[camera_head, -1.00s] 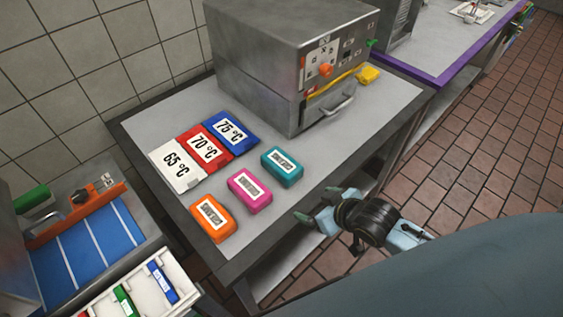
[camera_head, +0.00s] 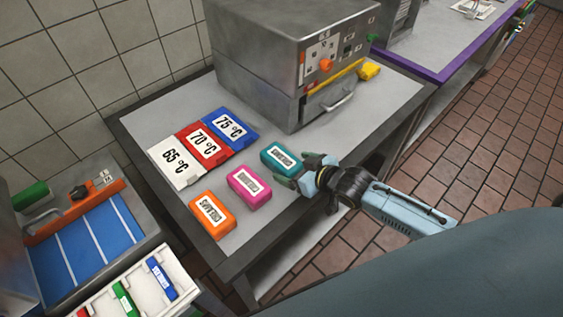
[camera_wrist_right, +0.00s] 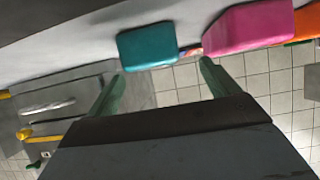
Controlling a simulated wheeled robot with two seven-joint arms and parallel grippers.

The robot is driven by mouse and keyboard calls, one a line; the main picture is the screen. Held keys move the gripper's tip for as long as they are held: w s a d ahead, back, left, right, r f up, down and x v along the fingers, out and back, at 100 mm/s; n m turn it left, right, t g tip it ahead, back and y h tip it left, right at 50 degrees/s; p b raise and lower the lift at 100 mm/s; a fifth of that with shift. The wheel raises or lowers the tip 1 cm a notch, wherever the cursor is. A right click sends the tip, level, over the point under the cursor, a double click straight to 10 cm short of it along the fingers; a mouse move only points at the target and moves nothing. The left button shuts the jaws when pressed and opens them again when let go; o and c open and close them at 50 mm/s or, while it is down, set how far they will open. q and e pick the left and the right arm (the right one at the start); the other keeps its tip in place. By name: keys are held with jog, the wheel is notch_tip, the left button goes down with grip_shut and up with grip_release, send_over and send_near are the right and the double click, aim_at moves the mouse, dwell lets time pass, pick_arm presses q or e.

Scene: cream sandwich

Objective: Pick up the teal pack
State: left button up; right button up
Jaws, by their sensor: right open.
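The teal pack (camera_head: 281,158) lies on the grey table with a white label on top. It also shows in the right wrist view (camera_wrist_right: 148,47), ahead of the fingers and left of the pink pack (camera_wrist_right: 248,27). My right gripper (camera_head: 288,180) is open and empty, close to the near right side of the teal pack. In the right wrist view its two fingers (camera_wrist_right: 160,88) are spread apart, with the pack's face just beyond them. I cannot tell whether a finger touches the pack. My left gripper is not in view.
The pink pack (camera_head: 249,188) and an orange pack (camera_head: 212,216) lie in a row beside the teal one. Temperature cards (camera_head: 203,147) lie behind them. A steel machine (camera_head: 285,60) with a drawer stands at the back of the table (camera_head: 285,222). A tray with coloured items (camera_head: 150,296) is at lower left.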

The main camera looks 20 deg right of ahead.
aim_at(286, 161)
jog(key=shift+d+x, duration=0.15)
jog(key=shift+x, duration=1.15)
jog(key=shift+d+x, duration=0.15)
jog(key=shift+x, duration=1.2)
jog(key=shift+w+r, duration=0.1)
jog(key=shift+w, duration=0.05)
jog(key=c, duration=1.1)
